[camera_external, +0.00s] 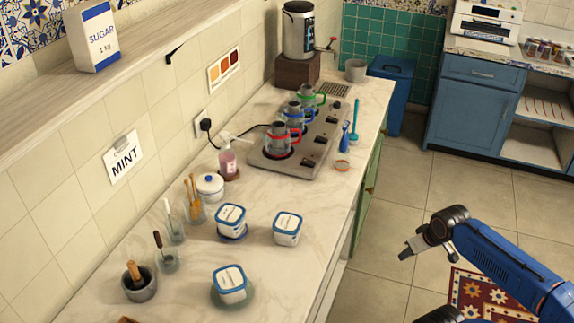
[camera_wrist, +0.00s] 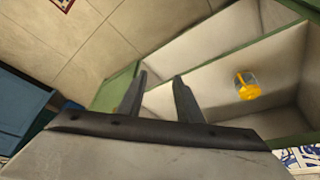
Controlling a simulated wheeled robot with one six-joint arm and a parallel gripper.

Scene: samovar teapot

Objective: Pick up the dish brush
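Two long-handled tools lie on the right side of the marble counter near its edge, a teal one (camera_external: 355,120) and a shorter blue one (camera_external: 345,137). Either could be the dish brush; at this size I cannot tell which. My gripper (camera_external: 405,252) is over the floor to the right of the counter, well apart from both tools. In the wrist view its two dark fingers (camera_wrist: 161,88) are spread apart with nothing between them. Neither tool shows in the wrist view.
A hot plate (camera_external: 262,163) with several coloured-handled pots stands beside the tools. An orange-rimmed round item (camera_external: 342,166) lies near them. White tubs (camera_external: 287,228) stand nearer on the counter (camera_external: 300,262). The wrist view shows an open cabinet holding a yellow-topped jar (camera_wrist: 247,88).

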